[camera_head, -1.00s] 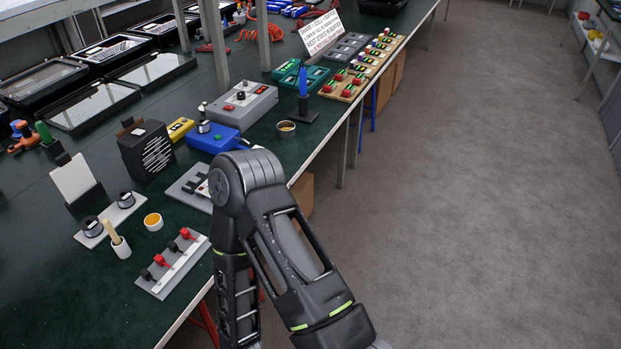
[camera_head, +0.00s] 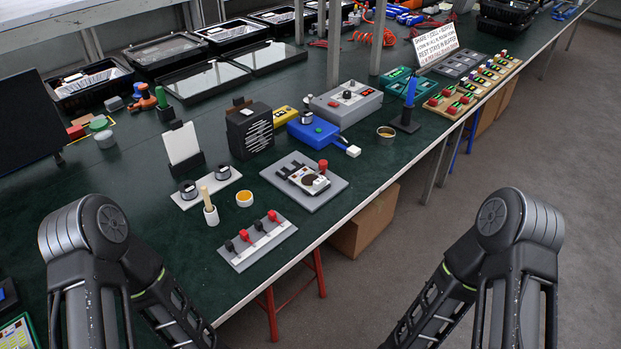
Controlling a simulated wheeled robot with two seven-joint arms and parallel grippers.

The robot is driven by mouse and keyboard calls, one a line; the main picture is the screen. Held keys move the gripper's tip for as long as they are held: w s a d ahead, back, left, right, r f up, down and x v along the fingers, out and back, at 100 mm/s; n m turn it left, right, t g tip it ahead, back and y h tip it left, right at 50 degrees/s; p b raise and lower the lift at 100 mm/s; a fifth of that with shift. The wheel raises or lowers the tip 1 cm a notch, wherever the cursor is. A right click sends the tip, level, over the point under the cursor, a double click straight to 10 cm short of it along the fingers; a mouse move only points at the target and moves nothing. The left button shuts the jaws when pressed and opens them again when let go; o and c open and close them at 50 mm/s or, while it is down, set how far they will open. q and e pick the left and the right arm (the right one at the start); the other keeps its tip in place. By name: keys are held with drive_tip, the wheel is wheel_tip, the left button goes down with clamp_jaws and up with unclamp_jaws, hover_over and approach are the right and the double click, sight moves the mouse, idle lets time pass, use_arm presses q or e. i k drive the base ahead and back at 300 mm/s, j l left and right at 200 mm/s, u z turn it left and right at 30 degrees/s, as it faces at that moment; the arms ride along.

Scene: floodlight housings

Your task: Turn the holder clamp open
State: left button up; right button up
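A grey plate (camera_head: 325,192) lies on the green bench top near its front edge. It carries a small light-coloured device (camera_head: 309,180) with a dark round part, dark clamp-like pieces (camera_head: 288,168) at its left and a red knob (camera_head: 323,166) at its back right. This looks like the holder with its clamp; whether the clamp is open or shut is too small to tell. Only upper links of my two arms show, at the lower left and lower right. Both grippers are out of view.
A grey strip (camera_head: 236,264) with red and black knobs lies in front. A white cup with a wooden stick (camera_head: 211,216), a yellow-filled cup (camera_head: 244,198), a black slotted box (camera_head: 249,132) and a blue box (camera_head: 312,133) stand around. A cardboard box (camera_head: 362,222) sits below the bench.

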sight(323, 163)
drive_tip(key=i+l+z, duration=0.1)
drive_tip(key=l, duration=0.3)
drive_tip(key=i+l, duration=0.15)
drive_tip(key=l, duration=0.2)
drive_tip(key=i+l+z, duration=0.15)
drive_tip(key=l, duration=0.25)
drive_tip(key=i+l, duration=0.15)
drive_tip(key=l, duration=0.2)
drive_tip(key=i+l+z, duration=0.15)
drive_tip(key=l, duration=0.25)
